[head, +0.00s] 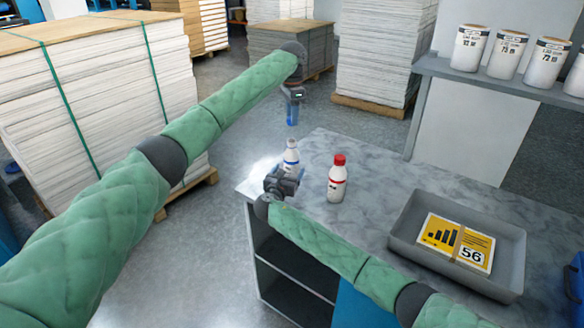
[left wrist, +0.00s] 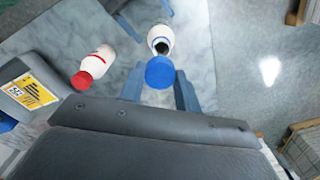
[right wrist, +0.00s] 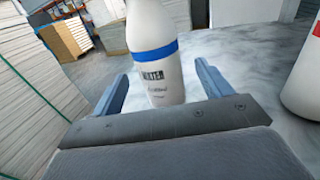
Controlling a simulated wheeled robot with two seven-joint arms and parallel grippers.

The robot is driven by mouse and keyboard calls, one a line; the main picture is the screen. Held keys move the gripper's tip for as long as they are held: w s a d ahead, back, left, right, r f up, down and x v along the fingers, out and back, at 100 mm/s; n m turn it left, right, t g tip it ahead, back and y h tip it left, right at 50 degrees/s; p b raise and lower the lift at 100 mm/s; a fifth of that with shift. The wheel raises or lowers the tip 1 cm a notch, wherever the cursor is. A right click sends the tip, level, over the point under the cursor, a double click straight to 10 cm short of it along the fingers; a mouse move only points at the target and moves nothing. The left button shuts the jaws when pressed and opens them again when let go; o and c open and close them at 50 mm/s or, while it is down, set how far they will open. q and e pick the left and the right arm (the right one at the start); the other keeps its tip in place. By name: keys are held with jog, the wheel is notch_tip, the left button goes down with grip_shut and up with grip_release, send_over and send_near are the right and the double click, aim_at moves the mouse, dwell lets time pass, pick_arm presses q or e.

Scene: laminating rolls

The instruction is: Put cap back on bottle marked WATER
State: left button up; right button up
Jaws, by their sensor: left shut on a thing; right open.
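The white bottle with a blue band (head: 290,158) stands upright near the table's corner. Its label reads WATER in the right wrist view (right wrist: 155,75). Its neck looks open and dark in the left wrist view (left wrist: 162,40). My left gripper (head: 292,112) is shut on a blue cap (left wrist: 159,72) and holds it in the air above the bottle, apart from it. My right gripper (head: 280,180) is open, low at the near side of the bottle. In the right wrist view the bottle shows between its fingers (right wrist: 160,85), with gaps on both sides.
A white bottle with a red cap (head: 337,180) stands to the right on the marbled table (head: 385,165). A grey tray (head: 410,235) with a yellow card (head: 440,232) lies farther right. White containers (head: 505,52) stand on a shelf. Paper stacks (head: 90,90) are behind.

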aim_at(292, 165)
pick_arm(q)
jog(key=shift+w+a+f, duration=0.15)
jog(key=shift+w+f, duration=0.05)
jog(key=shift+f, duration=0.05)
pick_arm(e)
jog(key=x, duration=0.5)
jog(key=shift+w+a+f, duration=0.1)
jog(key=shift+w+f, duration=0.05)
jog(key=shift+f, duration=0.05)
pick_arm(q)
jog(key=shift+s+r, duration=0.15)
pick_arm(e)
jog(key=shift+w+d+r, duration=0.1)
jog(key=shift+w+d, duration=0.2)
jog(key=shift+w, duration=0.2)
jog(key=shift+w, duration=0.1)
jog(key=c, duration=1.5)
pick_arm(q)
jog(key=shift+f, duration=2.55)
jog(key=shift+f, duration=0.85)
jog(key=shift+f, duration=0.6)
